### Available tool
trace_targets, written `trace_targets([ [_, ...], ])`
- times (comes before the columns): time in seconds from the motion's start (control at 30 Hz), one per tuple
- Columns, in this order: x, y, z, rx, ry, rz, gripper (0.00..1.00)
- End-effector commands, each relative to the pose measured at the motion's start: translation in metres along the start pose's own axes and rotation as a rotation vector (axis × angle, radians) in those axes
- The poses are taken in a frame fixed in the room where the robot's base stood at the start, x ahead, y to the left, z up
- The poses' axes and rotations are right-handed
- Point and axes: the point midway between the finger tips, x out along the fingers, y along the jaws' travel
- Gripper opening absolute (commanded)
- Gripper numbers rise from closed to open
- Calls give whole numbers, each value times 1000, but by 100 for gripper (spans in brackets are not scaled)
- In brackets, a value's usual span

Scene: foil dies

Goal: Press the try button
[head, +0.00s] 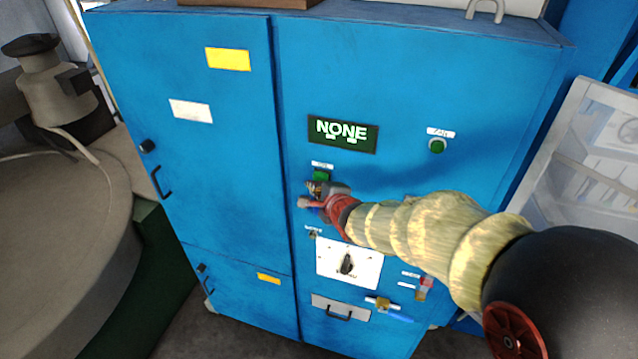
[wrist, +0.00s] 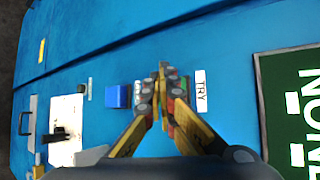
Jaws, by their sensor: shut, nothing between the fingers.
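The blue cabinet carries a TRY label (wrist: 200,90), which also shows small in the head view (head: 322,165). Under that label in the head view is a green button (head: 320,175). My gripper (head: 312,194) is shut and empty, its fingertips just below the green button in the picture. In the wrist view my gripper (wrist: 162,82) lies between the TRY label and a blue square button (wrist: 118,96). The fingers hide most of what sits beside the label. I cannot tell whether the fingertips touch the panel.
A dark green display (head: 343,134) reads NONE above the label. Another green button (head: 437,146) is at the upper right. A white plate with a black rotary knob (head: 346,264) is below my gripper.

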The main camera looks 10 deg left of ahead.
Motion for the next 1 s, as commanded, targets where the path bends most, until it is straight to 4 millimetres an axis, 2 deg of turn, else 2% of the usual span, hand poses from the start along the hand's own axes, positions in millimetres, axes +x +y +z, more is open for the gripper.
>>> trace_targets([
  [0.23,-8,8,6,-1,-1,0,0],
  [0.63,-11,9,8,-1,-1,0,0],
  [1.0,-33,27,25,-1,-2,-2,0],
])
